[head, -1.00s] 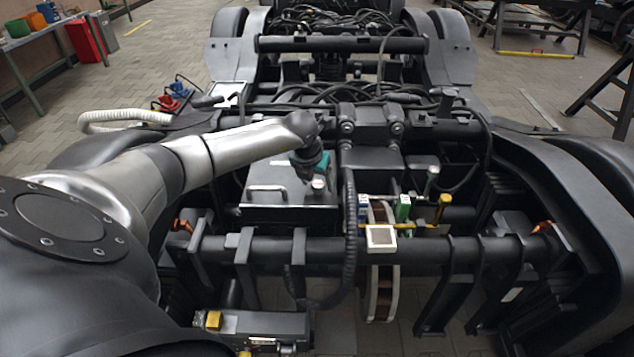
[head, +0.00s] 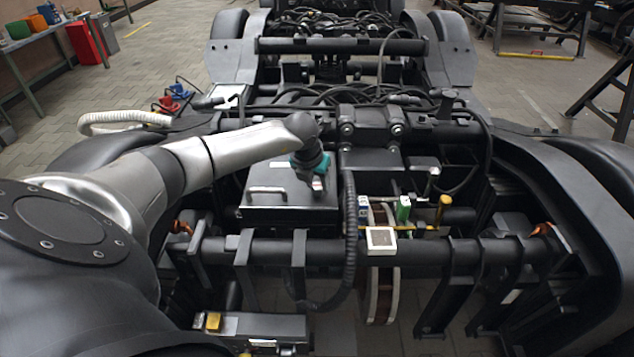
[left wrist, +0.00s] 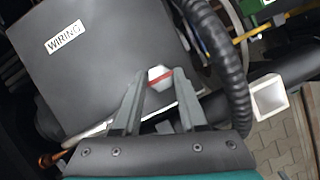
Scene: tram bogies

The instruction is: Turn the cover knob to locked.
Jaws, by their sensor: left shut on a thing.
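The wiring cover (head: 262,212) is a dark flat box lid with a bar handle, on the frame in the head view. In the left wrist view the cover (left wrist: 105,75) carries a white label reading WIRING. The cover knob (left wrist: 158,73) is a small pale piece with a red line across it, near the cover's edge. My left gripper (head: 318,184) reaches down over the cover's right part. In the left wrist view its two fingers (left wrist: 160,88) are on either side of the knob, shut on it. The fingers hide part of the knob. My right gripper is not in view.
A thick black corrugated hose (head: 350,230) runs close to the right of the cover. Beyond it stand a white-rimmed square piece (head: 381,238), a green block (head: 404,208) and a yellow post (head: 444,207). A dark cross tube (head: 330,250) lies in front.

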